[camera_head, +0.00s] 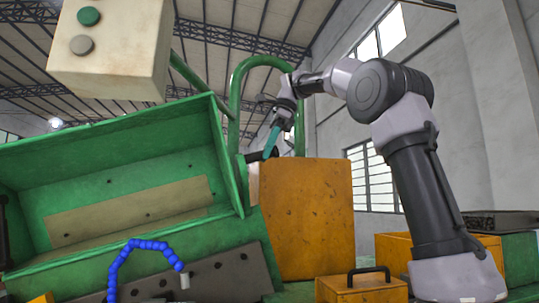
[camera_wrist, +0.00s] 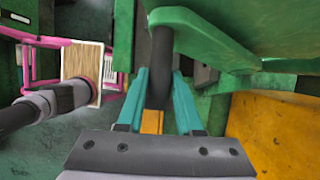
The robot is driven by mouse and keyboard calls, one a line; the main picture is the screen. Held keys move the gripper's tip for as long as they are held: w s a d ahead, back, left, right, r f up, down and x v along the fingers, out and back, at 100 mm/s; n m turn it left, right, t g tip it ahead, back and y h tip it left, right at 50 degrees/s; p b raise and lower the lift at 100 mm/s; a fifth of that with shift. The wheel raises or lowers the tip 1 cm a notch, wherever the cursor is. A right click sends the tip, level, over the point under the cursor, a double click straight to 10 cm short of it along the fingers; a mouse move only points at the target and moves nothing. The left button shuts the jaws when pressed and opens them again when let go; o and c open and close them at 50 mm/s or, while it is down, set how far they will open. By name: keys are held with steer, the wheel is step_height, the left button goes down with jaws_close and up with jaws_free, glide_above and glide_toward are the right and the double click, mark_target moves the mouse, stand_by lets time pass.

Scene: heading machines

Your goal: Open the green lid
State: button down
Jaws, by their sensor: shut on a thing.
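The green lid (camera_head: 110,170) is a large boxy hood at the left of the head view, tilted, with its hollow inside facing me. Its green edge also shows at the upper right of the wrist view (camera_wrist: 225,35). A black bar handle (camera_wrist: 161,55) stands out beside that green edge. My gripper (camera_wrist: 161,80) has its teal fingers on either side of the handle and is shut on it. In the head view my gripper (camera_head: 268,150) is at the right side of the lid, where the handle is small and partly hidden.
A beige button box (camera_head: 115,55) hangs above the lid. A green tube frame (camera_head: 236,95) rises behind it. An orange cabinet (camera_head: 305,220) stands right of the lid, near my gripper. A blue jointed hose (camera_head: 125,255) is below. A small orange box (camera_head: 360,289) has a black handle.

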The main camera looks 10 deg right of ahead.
steer(key=shift+w+d+f, duration=0.1)
steer(key=shift+w+f, duration=0.1)
steer(key=c, duration=0.6)
jaws_free()
steer(key=shift+w, duration=0.2)
steer(key=shift+s, duration=0.15)
steer(key=shift+d+r, duration=0.2)
steer(key=shift+r, duration=0.4)
steer(key=d, duration=0.4)
steer(key=w+d+r, duration=0.1)
steer(key=d, duration=0.7)
steer(key=shift+w+d+r, duration=0.3)
steer(key=shift+s, duration=0.1)
